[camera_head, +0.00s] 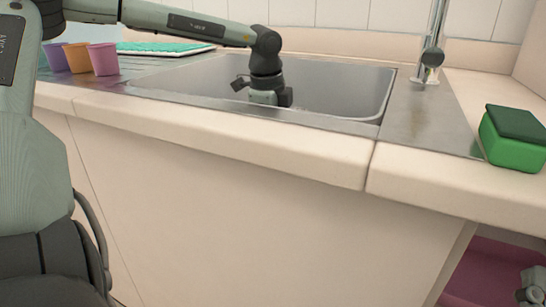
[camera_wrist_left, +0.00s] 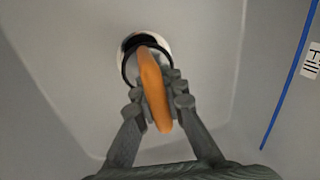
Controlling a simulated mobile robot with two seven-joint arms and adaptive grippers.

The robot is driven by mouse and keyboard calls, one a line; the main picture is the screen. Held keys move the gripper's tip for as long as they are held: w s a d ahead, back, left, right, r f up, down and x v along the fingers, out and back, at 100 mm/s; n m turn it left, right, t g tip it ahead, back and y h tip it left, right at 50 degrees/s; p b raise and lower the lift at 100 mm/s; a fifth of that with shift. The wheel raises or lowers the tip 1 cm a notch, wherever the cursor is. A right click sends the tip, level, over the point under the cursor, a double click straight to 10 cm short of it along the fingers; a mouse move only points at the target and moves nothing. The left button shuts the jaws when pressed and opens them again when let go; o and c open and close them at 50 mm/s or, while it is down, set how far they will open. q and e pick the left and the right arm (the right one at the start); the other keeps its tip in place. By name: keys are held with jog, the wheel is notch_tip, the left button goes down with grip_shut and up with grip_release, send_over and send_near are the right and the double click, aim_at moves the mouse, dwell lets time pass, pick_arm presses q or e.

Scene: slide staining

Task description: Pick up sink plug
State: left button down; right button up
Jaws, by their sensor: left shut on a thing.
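The sink plug (camera_wrist_left: 153,90) appears as an orange, narrow piece, seen roughly edge-on in the left wrist view. My left gripper (camera_wrist_left: 160,100) is shut on it, with a finger on each side. The plug is in front of the dark, pale-rimmed drain (camera_wrist_left: 135,42) and a black ring; I cannot tell whether it touches the drain. In the head view, my left wrist reaches down into the grey sink basin (camera_head: 335,88), and the front rim hides the fingertips and plug. A grey mechanical part at the bottom right may be my right gripper; its jaw state is unclear.
Purple, orange and pink cups (camera_head: 103,59) stand left of the sink. A green mat (camera_head: 165,47) lies behind them. The tap (camera_head: 432,55) rises at the back right. A green sponge (camera_head: 515,138) sits on the right counter. A blue strip (camera_wrist_left: 290,75) runs along the wrist view's right.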

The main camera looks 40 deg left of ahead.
pick_arm(q)
notch_tip(320, 180, up, 12)
jog(key=shift+r+p, duration=0.2)
jog(key=shift+p, duration=0.4)
jog(key=shift+r, duration=0.75)
pick_arm(e)
jog(key=shift+w+f+g+h, duration=0.15)
jog(key=shift+w+f+g, duration=0.1)
jog(key=shift+f+g, duration=0.45)
jog(key=shift+w+f+g+h, duration=0.2)
jog(key=shift+f+g, duration=0.15)
jog(key=shift+f, duration=0.55)
jog(key=shift+w+f+g+h, duration=0.15)
jog(key=shift+w+f+g, duration=0.1)
jog(key=shift+f+g, duration=0.45)
